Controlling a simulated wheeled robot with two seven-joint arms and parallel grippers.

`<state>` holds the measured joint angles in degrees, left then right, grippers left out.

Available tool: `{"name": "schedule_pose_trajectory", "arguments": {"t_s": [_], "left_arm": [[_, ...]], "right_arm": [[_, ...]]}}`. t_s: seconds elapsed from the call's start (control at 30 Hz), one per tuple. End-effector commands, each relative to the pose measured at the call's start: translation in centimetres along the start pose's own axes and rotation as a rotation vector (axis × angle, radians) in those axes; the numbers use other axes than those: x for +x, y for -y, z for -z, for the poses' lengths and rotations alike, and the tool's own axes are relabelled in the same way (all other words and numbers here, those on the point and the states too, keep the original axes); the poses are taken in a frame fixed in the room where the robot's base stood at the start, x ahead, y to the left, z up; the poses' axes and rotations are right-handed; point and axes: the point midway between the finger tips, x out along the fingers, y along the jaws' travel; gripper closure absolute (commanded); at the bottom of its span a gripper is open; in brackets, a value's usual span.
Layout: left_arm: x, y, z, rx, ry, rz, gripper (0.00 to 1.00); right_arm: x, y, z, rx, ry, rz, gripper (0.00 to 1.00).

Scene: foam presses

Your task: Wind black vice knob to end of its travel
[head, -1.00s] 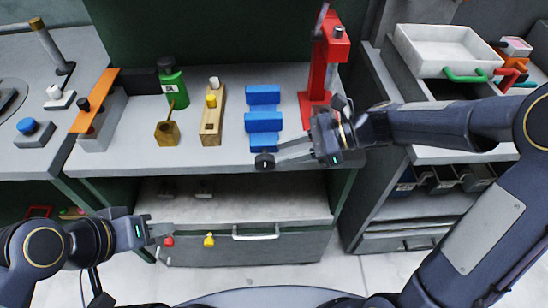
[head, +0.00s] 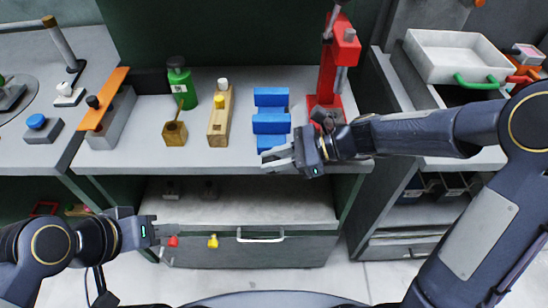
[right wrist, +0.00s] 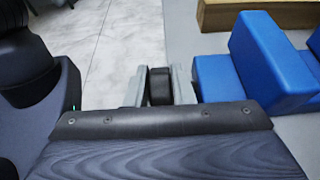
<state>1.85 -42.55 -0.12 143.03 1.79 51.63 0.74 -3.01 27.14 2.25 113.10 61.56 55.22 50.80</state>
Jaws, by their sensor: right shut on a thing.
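The blue vice (head: 270,123) stands near the front edge of the bench, left of the red press. My right gripper (head: 271,160) is at the vice's front end. In the right wrist view its two grey fingers (right wrist: 158,88) are shut on the black knob (right wrist: 160,86), one finger on each side. The blue vice (right wrist: 265,62) shows just right of the fingers there. In the head view the knob is hidden by the gripper. My left gripper (head: 165,231) hangs in front of the drawer, away from the vice; its jaw opening is unclear.
On the bench stand a wooden block with a yellow knob (head: 218,125), a green bottle (head: 183,88), a small brass pot (head: 174,131) and a red press (head: 330,75). A grey drawer (head: 260,253) with red and yellow knobs is below. A white tray (head: 450,58) is at right.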

Motion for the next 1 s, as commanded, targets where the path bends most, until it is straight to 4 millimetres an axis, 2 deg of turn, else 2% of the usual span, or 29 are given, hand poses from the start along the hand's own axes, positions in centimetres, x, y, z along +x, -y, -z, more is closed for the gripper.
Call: {"name": "schedule_pose_trajectory", "arguments": {"t_s": [0.23, 0.5, 0.53, 0.57, 0.87, 1.0], "left_arm": [[1.9, 0.9, -1.0, 0.0, 0.0, 0.0, 0.64], [1.6, 0.8, -0.8, 0.0, 0.0, 0.0, 0.64], [1.6, 0.8, -0.8, 0.0, 0.0, 0.0, 0.64], [1.6, 0.8, -0.8, 0.0, 0.0, 0.0, 0.64], [1.6, 0.7, -0.8, 0.0, 0.0, 0.0, 0.64], [1.4, 0.7, -0.7, 0.0, 0.0, 0.0, 0.64]], "right_arm": [[-0.1, 0.0, 0.6, 0.001, 0.113, 0.001, 1.0], [-0.2, 0.0, 0.1, -0.001, 0.125, 0.0, 1.0], [-0.2, 0.0, 0.1, -0.001, 0.125, 0.0, 0.74], [-0.2, 0.0, 0.1, -0.001, 0.124, 0.0, 0.7], [-0.4, 0.0, 0.1, -0.001, 0.124, 0.001, 0.69], [-1.8, 0.1, 0.3, -0.001, 0.123, 0.005, 0.69]]}}
